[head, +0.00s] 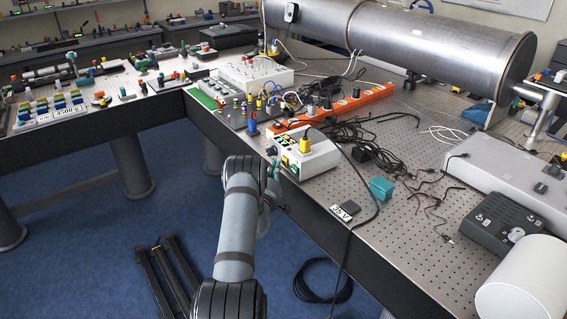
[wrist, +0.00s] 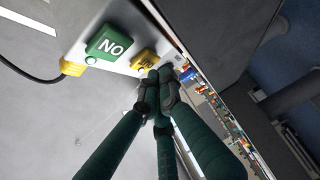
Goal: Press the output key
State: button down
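A white power supply box (head: 312,158) with a lit display stands at the near table edge in the head view. Its front panel (wrist: 110,15) fills the upper part of the wrist view. A green key (wrist: 109,45) there reads "NO" in the picture. A smaller yellow key (wrist: 144,60) is beside it; its dark marking is unreadable. I cannot tell from the lettering which is the output key. My gripper (wrist: 158,82) has its dark green fingers together, tips by the yellow key; contact is unclear. In the head view my gripper (head: 273,172) is at the box's front, partly hidden by my arm.
Open floor (head: 90,240) is to the left.

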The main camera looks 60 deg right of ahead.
jog(key=a, duration=0.1)
jog(key=w+a, duration=0.1)
jog(key=a, duration=0.1)
jog(key=w+a+b, duration=0.1)
jog(key=shift+a, duration=0.35)
dwell(0.5)
jog(key=a+p, duration=0.1)
jog(key=w+a+p, duration=0.1)
jog(key=a+p, duration=0.1)
jog(key=shift+w+a, duration=0.2)
jog(key=shift+w, duration=0.05)
dwell(0.4)
